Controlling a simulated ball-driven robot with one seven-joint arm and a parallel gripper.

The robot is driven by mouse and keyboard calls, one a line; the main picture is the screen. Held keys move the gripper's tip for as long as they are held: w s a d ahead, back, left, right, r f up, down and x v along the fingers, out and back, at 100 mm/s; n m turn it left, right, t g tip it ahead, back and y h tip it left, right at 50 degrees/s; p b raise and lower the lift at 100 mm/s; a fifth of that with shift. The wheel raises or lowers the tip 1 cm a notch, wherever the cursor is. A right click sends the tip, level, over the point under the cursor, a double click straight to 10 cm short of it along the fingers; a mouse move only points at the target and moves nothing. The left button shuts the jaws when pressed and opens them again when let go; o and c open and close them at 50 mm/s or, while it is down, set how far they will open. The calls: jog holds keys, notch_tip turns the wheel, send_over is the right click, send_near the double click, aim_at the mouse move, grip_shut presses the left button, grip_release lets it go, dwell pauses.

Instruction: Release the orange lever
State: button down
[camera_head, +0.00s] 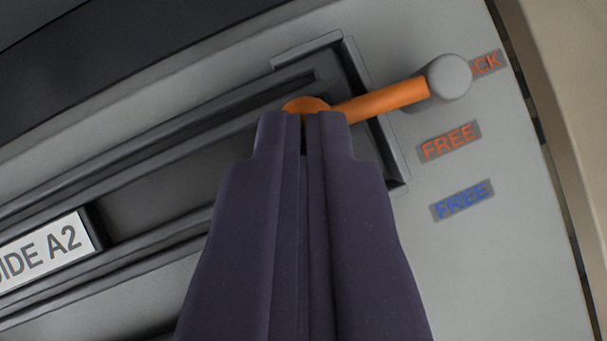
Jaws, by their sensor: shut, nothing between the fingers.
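The orange lever (385,101) runs from a round orange hub (305,104) out to a grey round knob (450,77) at its right end. The knob partly covers a label (489,64) of which the letters "CK" show in orange. My gripper (304,118) is shut and empty. Its dark fingertips are in front of the lower part of the orange hub and hide it. I cannot tell if the fingertips touch the hub.
An orange "FREE" label (449,142) and a blue "FREE" label (462,200) are on the grey panel (480,275) below the knob. A dark slot with rails (160,135) runs left, with a white plate reading "IDE A2" (45,250). A beige edge (560,110) lies at right.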

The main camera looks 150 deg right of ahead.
jog(key=shift+w+a+r+m+h+p, duration=0.2)
jog(key=shift+a+m+h+p, duration=0.35)
jog(key=shift+m+p, duration=0.55)
jog(key=shift+w+a+f+m+t+h+p, duration=0.1)
jog(key=shift+w+a+m+t+h+p, duration=0.3)
jog(key=shift+m+p, duration=0.2)
jog(key=m+h, duration=0.1)
jog(key=w+a+m+h+b, duration=0.1)
jog(key=m, duration=0.1)
jog(key=shift+w+f, duration=0.1)
jog(key=shift+f, duration=0.1)
jog(key=shift+w+a+m+h+b, duration=0.15)
jog(key=shift+w+m+h+b, duration=0.4)
jog(key=shift+m, duration=0.75)
jog(key=shift+r, duration=0.1)
jog(key=shift+s+d, duration=0.2)
jog(key=shift+d, duration=0.55)
